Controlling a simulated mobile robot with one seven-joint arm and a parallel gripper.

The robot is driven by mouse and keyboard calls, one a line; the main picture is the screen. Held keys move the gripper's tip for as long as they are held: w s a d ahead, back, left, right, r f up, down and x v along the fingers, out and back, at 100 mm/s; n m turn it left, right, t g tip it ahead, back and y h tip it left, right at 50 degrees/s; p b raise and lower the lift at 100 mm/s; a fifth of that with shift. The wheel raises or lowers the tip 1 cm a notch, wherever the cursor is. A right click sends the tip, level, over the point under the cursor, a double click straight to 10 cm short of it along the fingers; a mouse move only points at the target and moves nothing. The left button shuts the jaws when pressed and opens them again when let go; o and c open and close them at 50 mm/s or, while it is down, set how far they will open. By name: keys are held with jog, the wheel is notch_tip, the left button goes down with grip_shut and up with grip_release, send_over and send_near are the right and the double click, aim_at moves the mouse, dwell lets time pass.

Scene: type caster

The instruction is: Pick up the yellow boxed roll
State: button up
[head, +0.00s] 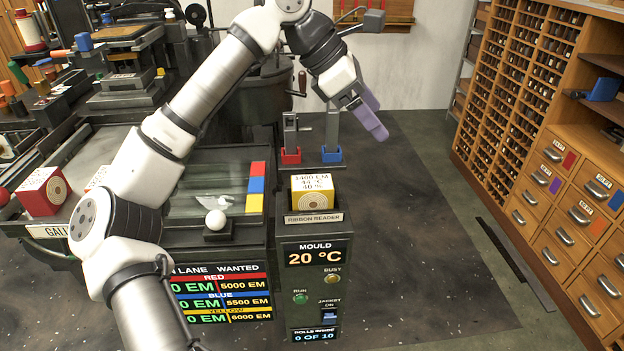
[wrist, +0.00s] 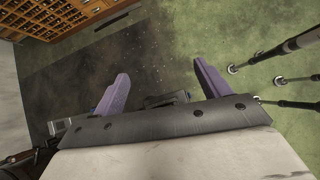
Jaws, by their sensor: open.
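The yellow boxed roll (head: 312,193) sits upright in the top of the ribbon reader stand (head: 314,240). Its white top carries printed text and its yellow front shows a round roll pattern. My gripper (head: 376,128) is up and to the right of the box, well apart from it. In the wrist view my gripper (wrist: 160,85) shows its two purple fingers spread apart with nothing between them. I cannot make out the yellow box in the wrist view.
A red boxed roll (head: 43,191) stands on the galley bench at left. Red (head: 291,155) and blue (head: 331,154) fixtures stand just behind the yellow box. A wooden drawer cabinet (head: 560,190) lines the right side. The floor (head: 430,220) between stand and cabinet is clear.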

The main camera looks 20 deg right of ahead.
jog(key=w+a+f+t+y, duration=0.1)
jog(key=w+a+f+y, duration=0.1)
jog(key=w+f+y, duration=0.1)
jog(key=n+t+y, duration=0.2)
jog(key=y, duration=0.3)
send_over(312, 182)
notch_tip(312, 182, down, 3)
notch_tip(312, 182, down, 13)
jog(key=shift+p, duration=0.3)
jog(key=shift+c, duration=0.2)
jog(key=c, duration=1.1)
jog(key=shift+r, duration=0.15)
